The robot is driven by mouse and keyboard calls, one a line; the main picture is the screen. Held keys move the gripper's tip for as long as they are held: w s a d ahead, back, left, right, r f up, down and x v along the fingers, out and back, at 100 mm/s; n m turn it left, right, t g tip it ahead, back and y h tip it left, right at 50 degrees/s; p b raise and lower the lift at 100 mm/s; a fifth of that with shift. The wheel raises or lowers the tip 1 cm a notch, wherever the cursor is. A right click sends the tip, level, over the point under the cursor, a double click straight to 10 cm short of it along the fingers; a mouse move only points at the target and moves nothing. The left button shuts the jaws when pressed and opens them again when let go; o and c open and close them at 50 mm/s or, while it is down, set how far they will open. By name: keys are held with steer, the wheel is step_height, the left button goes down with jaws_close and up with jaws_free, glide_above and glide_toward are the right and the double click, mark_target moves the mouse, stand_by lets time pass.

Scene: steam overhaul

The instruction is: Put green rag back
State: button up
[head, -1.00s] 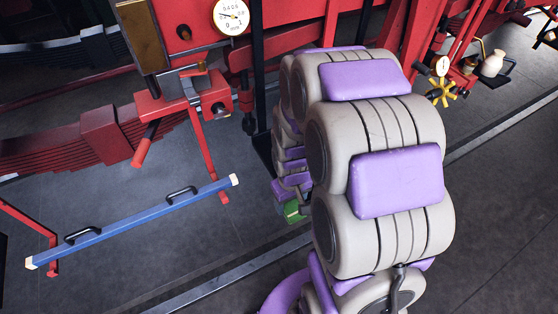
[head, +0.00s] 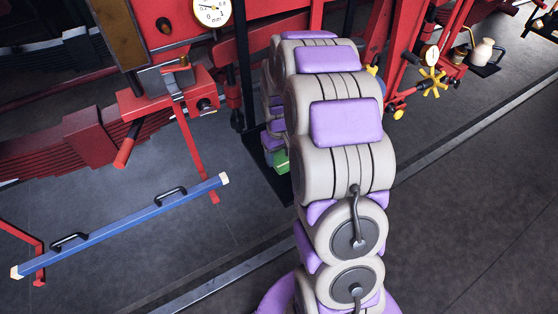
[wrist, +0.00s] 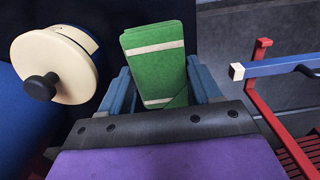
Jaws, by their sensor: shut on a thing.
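The green rag (wrist: 158,68) is a folded green cloth with pale stripes. In the wrist view it stands between the two blue fingers of my gripper (wrist: 165,85), which is shut on it. In the head view a small green part of the rag (head: 281,163) shows beyond my arm, low near a dark post. My arm hides most of the gripper there. The place where the rag belongs cannot be made out.
A blue bar with black handles (head: 125,225) rests on red stands at the left. A red frame with a dial gauge (head: 212,10) stands behind. A cream disc with a black knob (wrist: 55,68) is close left of the gripper. Open floor (head: 480,190) lies at the right.

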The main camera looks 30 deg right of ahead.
mark_target(279, 154)
steer(key=shift+w+d, duration=0.15)
steer(key=shift+w, duration=0.05)
steer(key=shift+w+d+f, duration=0.1)
steer(key=shift+f, duration=0.15)
step_height(279, 154, down, 3)
steer(key=shift+f+b, duration=0.1)
steer(key=shift+b, duration=0.6)
steer(key=shift+a, duration=0.2)
steer(key=o, duration=1)
steer(key=shift+r, duration=0.2)
